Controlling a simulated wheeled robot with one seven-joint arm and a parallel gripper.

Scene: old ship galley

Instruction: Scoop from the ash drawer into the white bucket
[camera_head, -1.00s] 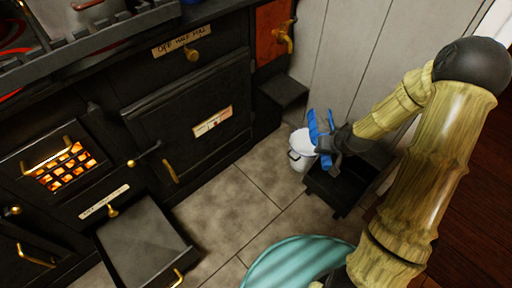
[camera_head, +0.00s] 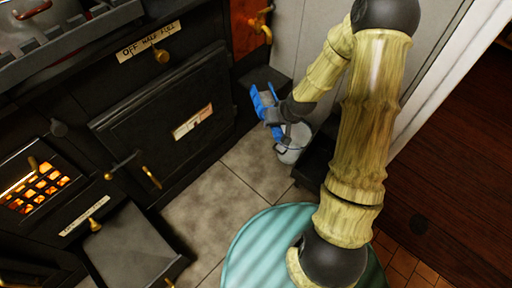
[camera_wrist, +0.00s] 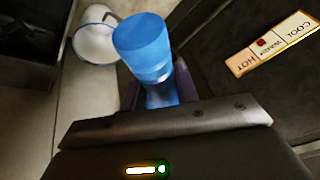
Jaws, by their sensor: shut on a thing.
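The white bucket (camera_head: 291,150) stands on the tile floor, right of the stove; in the wrist view it is at the upper left (camera_wrist: 95,42). My gripper (camera_head: 274,112) is above and just left of the bucket in the head view. It is shut on a blue tool (camera_head: 261,101), which fills the middle of the wrist view (camera_wrist: 143,48); its full shape and any load are unclear. The ash drawer (camera_head: 128,253) appears to be the open drawer at lower left, with a flat grey surface. My gripper is well apart from it.
The black stove (camera_head: 170,120) has a glowing grate (camera_head: 40,188) and protruding brass handles. A dark stand (camera_head: 313,165) is beside the bucket, partly behind my arm. A round teal surface (camera_head: 258,250) is at bottom centre. Bare tiles (camera_head: 215,205) separate drawer and bucket.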

